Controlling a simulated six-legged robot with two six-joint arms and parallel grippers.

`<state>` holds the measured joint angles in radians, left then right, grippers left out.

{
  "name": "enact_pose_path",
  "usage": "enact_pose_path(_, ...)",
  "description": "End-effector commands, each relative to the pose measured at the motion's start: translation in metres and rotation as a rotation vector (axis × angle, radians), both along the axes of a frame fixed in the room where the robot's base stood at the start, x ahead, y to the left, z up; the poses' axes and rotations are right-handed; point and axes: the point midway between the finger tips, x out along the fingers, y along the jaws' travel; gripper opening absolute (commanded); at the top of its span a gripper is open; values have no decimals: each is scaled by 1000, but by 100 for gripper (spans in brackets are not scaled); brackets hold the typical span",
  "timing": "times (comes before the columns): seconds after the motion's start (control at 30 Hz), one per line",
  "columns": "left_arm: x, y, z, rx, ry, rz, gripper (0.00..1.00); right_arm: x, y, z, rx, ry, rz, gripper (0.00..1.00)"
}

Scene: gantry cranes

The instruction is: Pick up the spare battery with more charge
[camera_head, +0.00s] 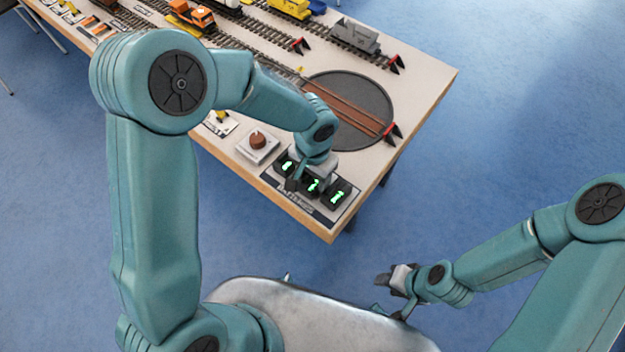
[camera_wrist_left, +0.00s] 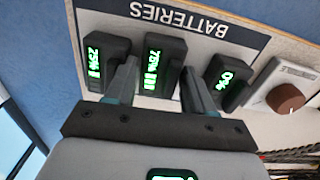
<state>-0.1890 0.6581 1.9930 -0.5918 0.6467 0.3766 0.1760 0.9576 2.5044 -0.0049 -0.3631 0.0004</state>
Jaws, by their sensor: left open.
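Three dark batteries with green displays stand in a row on a panel marked BATTERIES (camera_wrist_left: 205,22). In the left wrist view, the left one (camera_wrist_left: 104,62) reads about 25%, the middle one (camera_wrist_left: 163,62) about 75%, and the right one (camera_wrist_left: 228,82) 0%. In the head view the 0% battery (camera_head: 287,164) is nearest the knob, with the 75% one (camera_head: 314,186) in the middle and the 25% one (camera_head: 339,196) at right. My left gripper (camera_wrist_left: 160,82) is open, its fingers either side of the middle battery's near end. My right gripper (camera_head: 388,279) hangs off the table; its jaws are unclear.
A brown knob on a white base (camera_head: 257,146) stands beside the batteries. Behind are a dark round turntable (camera_head: 350,95), model tracks, an orange vehicle (camera_head: 190,18) and a grey wagon (camera_head: 352,36). The table's front edge is close to the panel.

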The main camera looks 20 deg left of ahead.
Motion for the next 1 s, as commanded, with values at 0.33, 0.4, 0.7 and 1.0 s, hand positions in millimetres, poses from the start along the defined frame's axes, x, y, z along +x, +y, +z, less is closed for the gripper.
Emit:
enact_pose_path(0.33,0,0,0,0,-1,0,9,0,0,0,0,0,0,43)
enact_pose_path(0.4,0,0,1,0,-1,0,9,0,0,0,0,0,0,43)
enact_pose_path(0.7,1,0,10,-1,-4,1,9,0,0,1,0,0,0,43)
enact_pose_path(1.0,2,0,74,-2,-9,3,9,0,0,5,0,0,0,43)
